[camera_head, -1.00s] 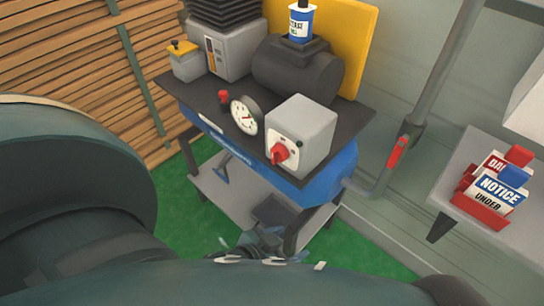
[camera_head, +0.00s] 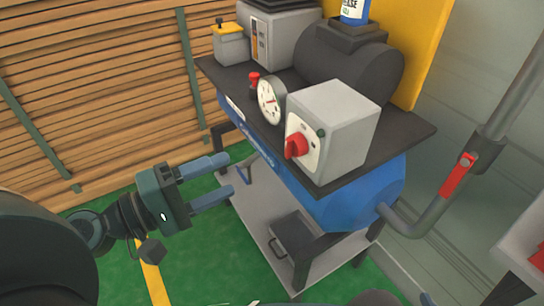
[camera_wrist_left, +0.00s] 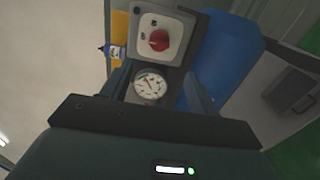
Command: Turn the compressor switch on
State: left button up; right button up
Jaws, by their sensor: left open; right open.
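The compressor switch is a red rotary knob (camera_head: 297,146) on the white plate of a grey box (camera_head: 340,125), right of centre in the head view. The knob (camera_wrist_left: 158,40) also shows upper middle in the left wrist view, on its plate with small marks too blurred to read. My left gripper (camera_head: 229,175) is open and empty, left of the compressor and lower in the picture than the knob, apart from it. Its fingers point right, toward the compressor. My right gripper is not in view.
A round gauge (camera_head: 269,101) and a small red knob (camera_head: 254,80) sit left of the switch box on the dark top. The blue tank (camera_head: 365,195) lies below. A grey pipe with a red handle (camera_head: 458,176) stands right. Green floor is open at left.

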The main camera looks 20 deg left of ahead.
aim_at(286, 150)
pick_arm(q)
jog(key=p+x, duration=0.3)
jog(key=x, duration=0.9)
jog(key=shift+r+p, duration=0.15)
jog(key=shift+p, duration=0.2)
jog(key=shift+w+d, duration=0.4)
jog(key=shift+w, duration=0.05)
pick_arm(e)
jog(key=shift+w+a+f+g, duration=0.3)
jog(key=shift+a+f+g, duration=0.15)
jog(key=shift+a+g, duration=0.35)
pick_arm(q)
jog(key=shift+c, duration=0.6)
jog(key=c, duration=0.9)
pick_arm(e)
jog(key=shift+w+r, duration=0.1)
jog(key=shift+r, duration=0.1)
